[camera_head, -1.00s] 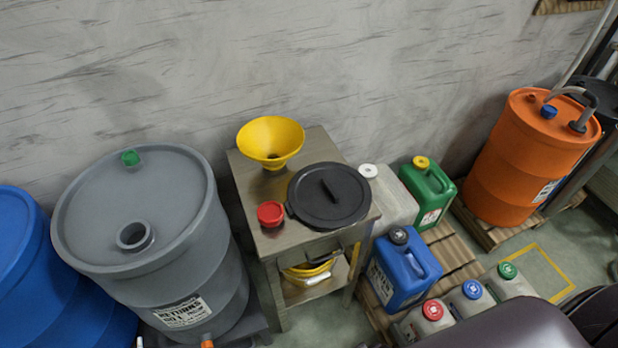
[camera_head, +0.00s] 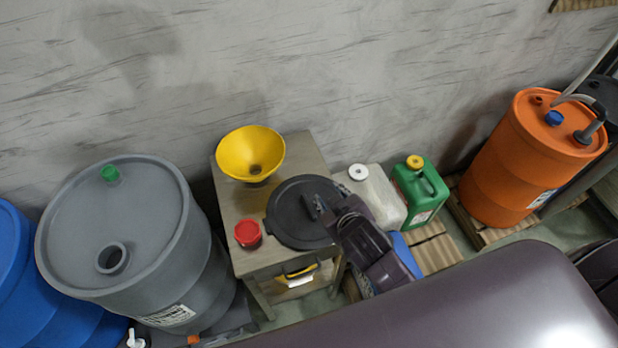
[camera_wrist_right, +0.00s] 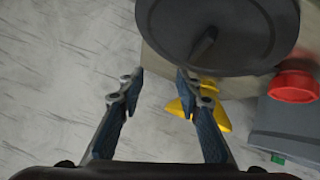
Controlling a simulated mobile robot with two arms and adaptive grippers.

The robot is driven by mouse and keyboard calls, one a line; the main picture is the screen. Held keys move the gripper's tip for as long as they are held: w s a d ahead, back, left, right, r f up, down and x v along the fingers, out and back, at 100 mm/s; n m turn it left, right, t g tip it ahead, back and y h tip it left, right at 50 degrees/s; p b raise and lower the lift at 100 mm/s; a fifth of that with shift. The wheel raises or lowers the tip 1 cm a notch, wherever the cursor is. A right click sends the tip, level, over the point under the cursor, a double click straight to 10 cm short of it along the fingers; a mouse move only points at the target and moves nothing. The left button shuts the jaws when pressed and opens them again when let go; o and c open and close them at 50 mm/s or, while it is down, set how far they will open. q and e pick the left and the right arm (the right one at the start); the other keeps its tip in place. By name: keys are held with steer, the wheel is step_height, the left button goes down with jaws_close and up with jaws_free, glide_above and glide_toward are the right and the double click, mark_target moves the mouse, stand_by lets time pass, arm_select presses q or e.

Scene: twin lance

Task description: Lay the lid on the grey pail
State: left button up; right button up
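The lid (camera_head: 290,228) is a round dark disc with a bar handle on top, lying on a small metal table (camera_head: 237,205). My right gripper (camera_head: 317,206) is over the lid's right part, close to the handle, partly covering it. In the right wrist view the lid (camera_wrist_right: 245,50) and its handle (camera_wrist_right: 203,46) are ahead of the fingers. The right gripper (camera_wrist_right: 162,80) is open there, with nothing between its fingertips. I cannot pick out a grey pail for certain. My left gripper is not in view.
A yellow funnel (camera_head: 250,153) and a red-capped jar (camera_head: 248,235) stand on the table beside the lid. A grey drum (camera_head: 120,220) is to the left. White (camera_head: 375,195) and green (camera_head: 418,190) canisters and an orange drum (camera_head: 520,160) are to the right.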

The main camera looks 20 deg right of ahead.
steer(key=w+a+r+n+t+y, duration=0.45)
steer(key=a+r, duration=0.25)
steer(key=r, duration=0.3)
steer(key=w+a+r+n+t+y, duration=0.35)
steer(key=w+a+r, duration=0.3)
steer(key=r, duration=0.45)
steer(key=s+a+r+n+g+y+p, duration=0.1)
steer(key=s+a+r+n+g+y, duration=0.1)
steer(key=a+n+y, duration=0.25)
steer(key=s+a+r+n+g+y, duration=0.1)
steer(key=a+r+n+g+y, duration=0.15)
steer(key=a+n, duration=0.35)
steer(key=s+a+f+n+g+y, duration=0.3)
steer(key=s+a+n+g, duration=0.3)
steer(key=a+n+g, duration=0.15)
steer(key=n+g+h+p, duration=0.1)
steer(key=n+g+h, duration=0.55)
steer(key=h, duration=1.05)
glide_above(309, 205)
step_height(309, 205, down, 19)
steer(key=shift+n, duration=0.35)
step_height(309, 205, down, 10)
steer(key=b, duration=0.7)
steer(key=shift+f, duration=0.1)
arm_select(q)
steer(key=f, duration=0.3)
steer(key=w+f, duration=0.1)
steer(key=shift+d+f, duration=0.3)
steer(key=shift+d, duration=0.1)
